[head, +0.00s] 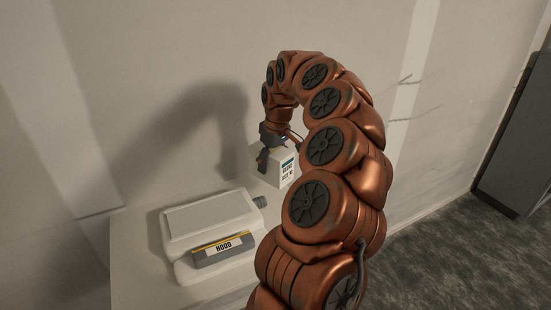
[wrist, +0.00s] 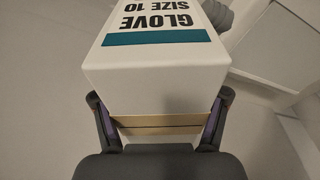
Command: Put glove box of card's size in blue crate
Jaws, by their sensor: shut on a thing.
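A white glove box (head: 285,166) with a teal stripe is held at the far end of the bench in the head view. In the wrist view the box (wrist: 150,75) fills the middle, and its upside-down print reads "GLOVE SIZE 10". My gripper (head: 264,157) is shut on it, with one finger on each side in the wrist view (wrist: 160,97). I cannot tell whether the box touches the bench top. Neither a blue crate nor a size card shows in either view.
A white device (head: 205,215) with a grey "HOOD" label panel stands on the pale bench (head: 135,262), close in front of the box. A wall (head: 180,60) rises behind. A dark grey cabinet (head: 518,140) stands at the right, beyond open floor (head: 450,235).

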